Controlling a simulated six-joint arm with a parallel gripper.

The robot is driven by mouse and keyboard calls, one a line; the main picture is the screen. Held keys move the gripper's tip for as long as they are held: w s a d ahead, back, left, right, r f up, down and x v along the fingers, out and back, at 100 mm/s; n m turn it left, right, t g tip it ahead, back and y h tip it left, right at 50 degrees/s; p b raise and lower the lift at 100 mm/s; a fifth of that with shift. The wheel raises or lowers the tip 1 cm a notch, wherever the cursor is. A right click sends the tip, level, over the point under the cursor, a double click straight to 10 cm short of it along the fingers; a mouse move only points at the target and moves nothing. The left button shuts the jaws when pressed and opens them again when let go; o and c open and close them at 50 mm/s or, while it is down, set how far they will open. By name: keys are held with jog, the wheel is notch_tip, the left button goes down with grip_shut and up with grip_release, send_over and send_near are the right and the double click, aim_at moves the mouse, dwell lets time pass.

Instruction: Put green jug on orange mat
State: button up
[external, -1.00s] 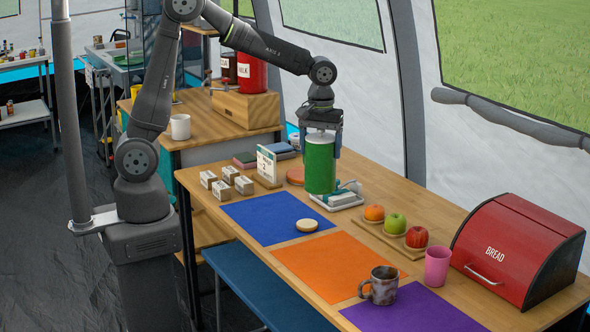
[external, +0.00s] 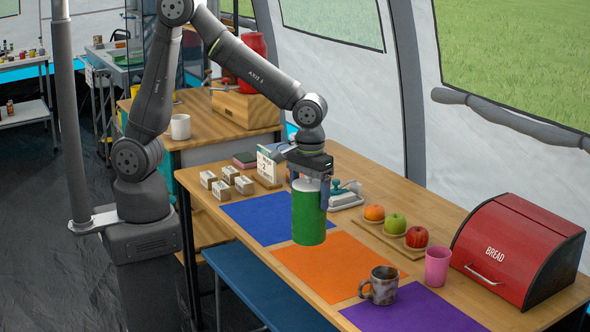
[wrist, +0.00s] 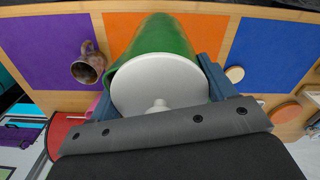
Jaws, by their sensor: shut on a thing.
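The green jug (external: 309,214) is a tall green cylinder with a white top, held upright in my gripper (external: 309,184). My gripper is shut around its upper part, one finger on each side. The jug appears to be above the table, in front of the border between the blue and orange mats. The orange mat (external: 345,269) lies flat between the blue and purple mats, with nothing seen resting on it. In the wrist view the jug (wrist: 165,38) and its white lid (wrist: 160,85) fill the middle, with orange mat (wrist: 118,28) behind.
The blue mat (external: 262,219) lies left, with a cream disc (wrist: 235,74) beside the jug in the wrist view. A speckled mug (external: 381,286) stands on the purple mat (external: 425,312). Fruit (external: 395,224), a pink cup (external: 437,266) and a red bread box (external: 515,250) stand behind.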

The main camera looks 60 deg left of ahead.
jog(key=w+a+f, duration=0.5)
jog(key=w+f, duration=0.5)
jog(key=f, duration=0.1)
jog(key=shift+w+a, duration=0.15)
jog(key=shift+a, duration=0.1)
jog(key=shift+f, duration=0.2)
jog(key=o, duration=1.7)
jog(key=shift+f, duration=0.1)
notch_tip(320, 180, up, 12)
jog(key=shift+r, duration=0.2)
jog(key=shift+f, duration=0.1)
